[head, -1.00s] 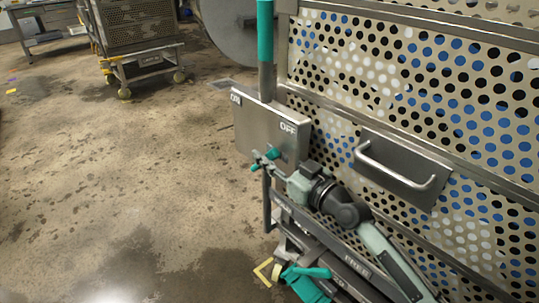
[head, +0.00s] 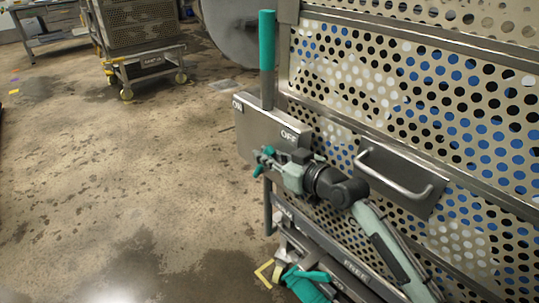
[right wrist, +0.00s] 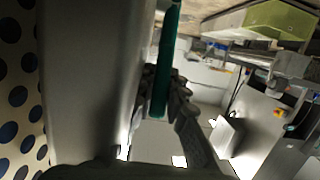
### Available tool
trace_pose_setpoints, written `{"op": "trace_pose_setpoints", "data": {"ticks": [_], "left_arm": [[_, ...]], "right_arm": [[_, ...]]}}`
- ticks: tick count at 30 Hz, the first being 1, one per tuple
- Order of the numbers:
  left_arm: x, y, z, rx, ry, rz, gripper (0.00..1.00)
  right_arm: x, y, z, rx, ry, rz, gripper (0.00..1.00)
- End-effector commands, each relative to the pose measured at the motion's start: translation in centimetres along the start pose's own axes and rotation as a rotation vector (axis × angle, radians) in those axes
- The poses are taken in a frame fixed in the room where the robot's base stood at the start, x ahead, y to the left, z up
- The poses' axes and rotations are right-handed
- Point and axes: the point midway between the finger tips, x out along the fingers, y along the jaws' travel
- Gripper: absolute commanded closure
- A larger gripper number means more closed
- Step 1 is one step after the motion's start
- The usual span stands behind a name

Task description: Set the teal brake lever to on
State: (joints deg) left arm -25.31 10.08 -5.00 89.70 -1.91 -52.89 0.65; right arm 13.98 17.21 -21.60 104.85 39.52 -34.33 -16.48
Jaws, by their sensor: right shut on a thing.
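A steel plate (head: 252,128) on the cart's corner carries an ON label at its left end and an OFF label at its right. My right gripper (head: 265,161) is at the plate's lower front, shut on a teal lever (head: 269,151). Teal shows on both sides of its fingers. In the right wrist view the teal lever (right wrist: 165,60) runs down between the fingers (right wrist: 165,95), beside a broad grey surface. The gripper hides much of the lever, and I cannot tell its exact setting. My left gripper is not in view.
A vertical post with a teal grip (head: 267,42) rises behind the plate. The perforated cart side (head: 460,120) and its handle (head: 395,178) fill the right. Teal parts (head: 305,284) sit near a lower caster. Another cart (head: 148,65) stands behind; the left floor is clear.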

Motion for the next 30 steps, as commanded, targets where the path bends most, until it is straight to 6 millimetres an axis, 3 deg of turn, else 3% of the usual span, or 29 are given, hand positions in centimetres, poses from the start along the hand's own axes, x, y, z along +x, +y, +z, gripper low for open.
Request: {"op": "trace_pose_setpoints", "data": {"ticks": [11, 12, 17, 30], "left_arm": [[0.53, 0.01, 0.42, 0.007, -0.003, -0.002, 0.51], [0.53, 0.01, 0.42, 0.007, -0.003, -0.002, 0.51], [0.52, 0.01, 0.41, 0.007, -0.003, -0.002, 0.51], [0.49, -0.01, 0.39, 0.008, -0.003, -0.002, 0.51]], "right_arm": [[0.22, -0.04, -0.18, 0.003, -0.034, 0.002, 1.0], [0.22, -0.03, -0.17, 0.003, -0.034, 0.002, 0.85], [0.22, -0.02, -0.18, 0.002, -0.034, 0.003, 0.66], [-0.71, 0.11, -0.13, 0.0, -0.034, 0.005, 0.66]]}}
